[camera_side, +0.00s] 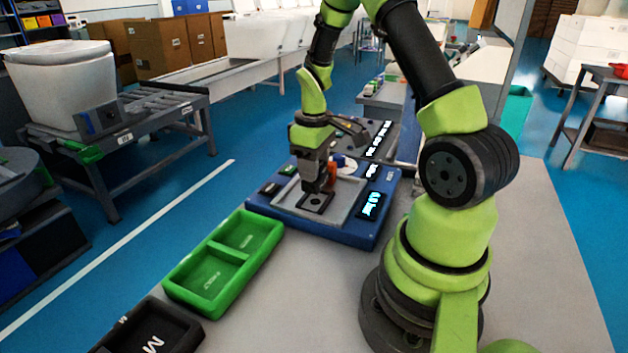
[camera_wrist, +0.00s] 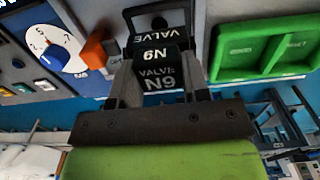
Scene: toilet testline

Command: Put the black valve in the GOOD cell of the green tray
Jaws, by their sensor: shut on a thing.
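The black valve (camera_wrist: 157,78), lettered VALVE N9, is between the two fingers of my gripper (camera_wrist: 160,86) in the wrist view. My gripper is shut on it. In the side view my gripper (camera_side: 316,186) points down over the blue test stand (camera_side: 345,230), at its light plate; the valve is mostly hidden there, and I cannot tell whether it still touches the stand. The green tray (camera_side: 187,262) lies in front-left of the stand, with two cells, both empty. It also shows at upper right in the wrist view (camera_wrist: 217,62). Its cell lettering is small and hard to read.
A black tray (camera_side: 153,328) marked M lies at the front, beyond the green tray's near end. The stand bears a lit display (camera_side: 372,205), a white dial (camera_wrist: 62,50) and an orange part (camera_wrist: 97,47). The grey table (camera_side: 285,305) is clear right of the green tray.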

